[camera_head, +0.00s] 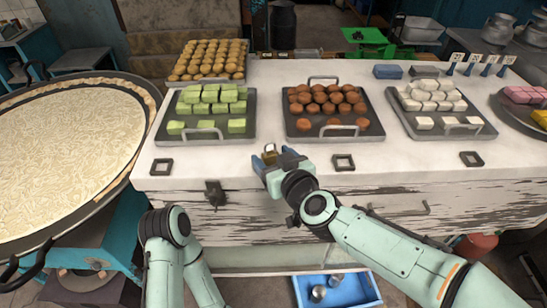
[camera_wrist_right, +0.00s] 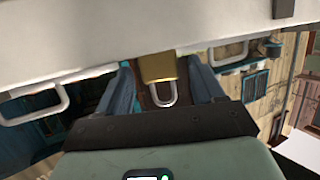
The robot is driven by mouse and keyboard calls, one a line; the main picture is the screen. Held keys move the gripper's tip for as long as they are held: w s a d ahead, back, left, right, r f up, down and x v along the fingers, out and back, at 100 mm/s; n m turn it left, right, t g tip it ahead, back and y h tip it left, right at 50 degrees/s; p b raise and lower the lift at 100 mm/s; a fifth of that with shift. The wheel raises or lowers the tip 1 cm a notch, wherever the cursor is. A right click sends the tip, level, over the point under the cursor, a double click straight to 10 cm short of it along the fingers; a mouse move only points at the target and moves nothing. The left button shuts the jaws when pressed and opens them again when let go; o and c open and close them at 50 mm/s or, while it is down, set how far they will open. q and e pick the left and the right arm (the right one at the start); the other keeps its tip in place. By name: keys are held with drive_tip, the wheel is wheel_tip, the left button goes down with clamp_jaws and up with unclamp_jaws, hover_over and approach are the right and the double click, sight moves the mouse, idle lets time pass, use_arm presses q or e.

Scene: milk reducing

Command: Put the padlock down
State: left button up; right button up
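The brass padlock (camera_head: 269,150) is at the front edge of the white counter (camera_head: 400,153) in the head view. In the right wrist view the padlock (camera_wrist_right: 158,68) lies between the two blue fingers, its shackle towards my palm and its body towards the counter. My right gripper (camera_head: 274,158) has its fingers spread wider than the padlock, with a narrow gap beside the body; it also shows in the right wrist view (camera_wrist_right: 160,75). I cannot tell whether the padlock touches the counter. Part of my left arm shows at lower left; its gripper is out of view.
Trays of green cubes (camera_head: 206,135), brown balls (camera_head: 310,135) and white blocks (camera_head: 455,133) stand behind. Small dark square frames (camera_head: 343,162) lie along the front edge. A dark latch (camera_head: 214,194) is on the counter's front. A blue bin (camera_head: 370,290) is below.

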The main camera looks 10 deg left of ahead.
drive_tip(key=shift+r, duration=0.2)
use_arm(q)
drive_tip(key=shift+w+r+p, duration=0.75)
drive_tip(key=shift+r+p, duration=0.15)
drive_tip(key=shift+r, duration=0.2)
use_arm(e)
drive_tip(key=v, duration=1.2)
